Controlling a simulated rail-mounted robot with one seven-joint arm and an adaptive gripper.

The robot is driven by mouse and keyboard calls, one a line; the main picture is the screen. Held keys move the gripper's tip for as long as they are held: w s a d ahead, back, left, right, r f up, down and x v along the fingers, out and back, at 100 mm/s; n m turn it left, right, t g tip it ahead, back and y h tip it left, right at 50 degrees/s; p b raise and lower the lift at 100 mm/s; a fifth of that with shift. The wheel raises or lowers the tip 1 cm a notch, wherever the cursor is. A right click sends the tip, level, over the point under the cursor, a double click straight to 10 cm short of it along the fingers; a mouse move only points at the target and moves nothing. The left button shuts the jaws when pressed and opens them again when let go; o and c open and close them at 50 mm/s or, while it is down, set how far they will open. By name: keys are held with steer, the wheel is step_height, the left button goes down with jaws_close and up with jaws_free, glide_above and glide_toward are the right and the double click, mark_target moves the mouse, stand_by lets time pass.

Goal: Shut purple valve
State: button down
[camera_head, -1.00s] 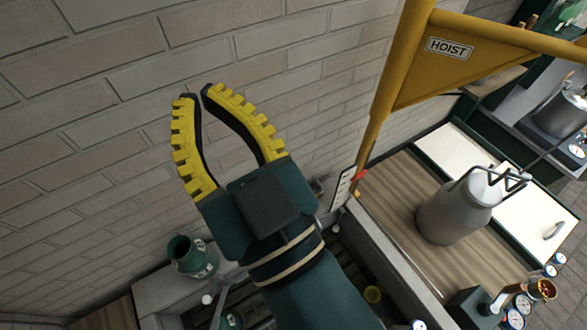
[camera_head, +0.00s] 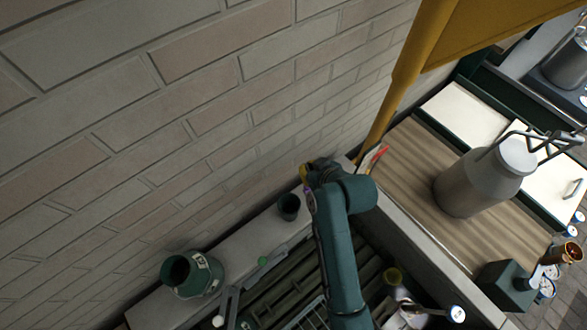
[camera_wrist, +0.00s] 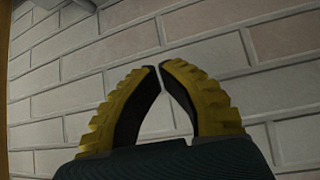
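My gripper (camera_head: 306,172) is mostly hidden behind my own wrist in the head view; only a bit of yellow shows near the wall. In the wrist view its two yellow ribbed fingers (camera_wrist: 160,68) curve inward, their tips almost meeting, with only brick wall behind and nothing held. I cannot make out a purple valve with certainty in any view. A tiny purple spot shows beside my wrist in the head view, too small to identify.
A green can (camera_head: 192,275) and a dark cup (camera_head: 289,207) stand on the pale ledge along the brick wall (camera_head: 200,110). A yellow hoist post (camera_head: 412,62) rises at right, near a grey milk can (camera_head: 483,182) on a wooden top. Slatted dark troughs lie below my arm.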

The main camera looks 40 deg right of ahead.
mark_target(295, 165)
steer(key=shift+s+d+f, duration=0.15)
steer(key=shift+f, duration=0.4)
steer(key=shift+s+d+f, duration=0.1)
steer(key=shift+s+f, duration=0.05)
steer(key=shift+f, duration=0.4)
steer(key=shift+s+g, duration=0.1)
steer(key=shift+g, duration=0.2)
steer(key=shift+s, duration=0.1)
steer(key=shift+f, duration=0.1)
steer(key=x, duration=1)
steer(key=shift+a, duration=0.15)
steer(key=s, duration=0.2)
steer(key=s+p, duration=0.1)
steer(key=shift+s+a+f, duration=0.25)
steer(key=shift+s+a, duration=0.1)
steer(key=shift+a, duration=0.05)
